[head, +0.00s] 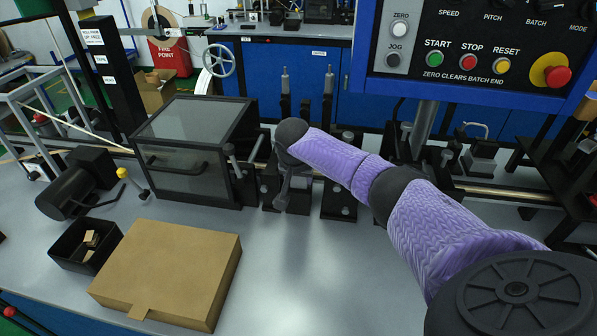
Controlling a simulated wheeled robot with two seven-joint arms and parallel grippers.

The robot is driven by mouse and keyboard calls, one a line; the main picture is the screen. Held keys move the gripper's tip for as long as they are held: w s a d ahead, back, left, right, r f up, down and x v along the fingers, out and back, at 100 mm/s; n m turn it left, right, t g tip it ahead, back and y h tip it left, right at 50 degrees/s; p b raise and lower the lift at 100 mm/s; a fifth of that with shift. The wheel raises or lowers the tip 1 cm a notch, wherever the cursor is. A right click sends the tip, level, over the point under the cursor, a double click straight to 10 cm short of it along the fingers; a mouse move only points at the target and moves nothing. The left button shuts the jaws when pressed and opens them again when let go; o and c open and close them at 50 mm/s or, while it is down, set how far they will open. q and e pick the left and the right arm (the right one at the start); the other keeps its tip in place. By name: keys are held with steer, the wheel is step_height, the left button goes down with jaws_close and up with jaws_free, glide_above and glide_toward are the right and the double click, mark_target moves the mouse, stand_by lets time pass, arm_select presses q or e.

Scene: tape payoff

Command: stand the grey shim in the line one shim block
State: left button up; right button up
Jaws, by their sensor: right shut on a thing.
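My right gripper (284,190) points down at the middle of the bench, at the end of my purple-sleeved right arm. Its fingers are shut low over a small dark block (272,207) among the black fixtures. What it grips is too small and too dark to make out clearly; I take it to be the grey shim. Whether that piece touches the block, and whether it is upright, I cannot tell. No label singles out the line one shim block. My left gripper is not in view.
A dark clear-topped enclosure (190,135) stands left of the gripper, and black fixtures (340,200) stand right. A cardboard box (165,270) and a black bin (68,258) with small tan pieces lie front left. A control panel (470,50) overhangs at the right. The bench front centre is clear.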

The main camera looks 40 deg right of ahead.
steer(key=o, duration=1.3)
steer(key=shift+r, duration=0.3)
steer(key=p+v, duration=0.4)
steer(key=v, duration=0.5)
steer(key=shift+s, duration=0.2)
steer(key=shift+a, duration=0.1)
